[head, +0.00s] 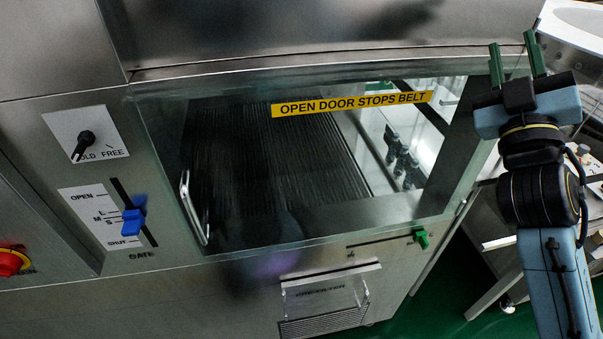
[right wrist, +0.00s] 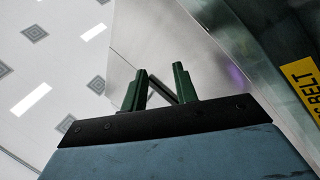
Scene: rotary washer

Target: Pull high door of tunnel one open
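A glass door (head: 250,170) with a metal frame covers the machine's tunnel opening in the head view and appears shut. A yellow label (head: 352,103) on it reads "OPEN DOOR STOPS BELT". A vertical silver handle (head: 193,207) is on the door's left side. My right gripper (head: 515,58) is raised at the door's upper right, far from the handle. Its two green fingers stand apart with nothing between them. The right wrist view shows the same open fingers (right wrist: 159,88) and part of the yellow label (right wrist: 303,90). My left gripper is not in view.
Left of the door are a black knob (head: 83,146) marked "HOLD FREE" and a blue gate slider (head: 133,222). A green slider (head: 421,239) and a clear pre-filter cover (head: 326,294) sit below. A grey trolley (head: 490,240) stands at the right.

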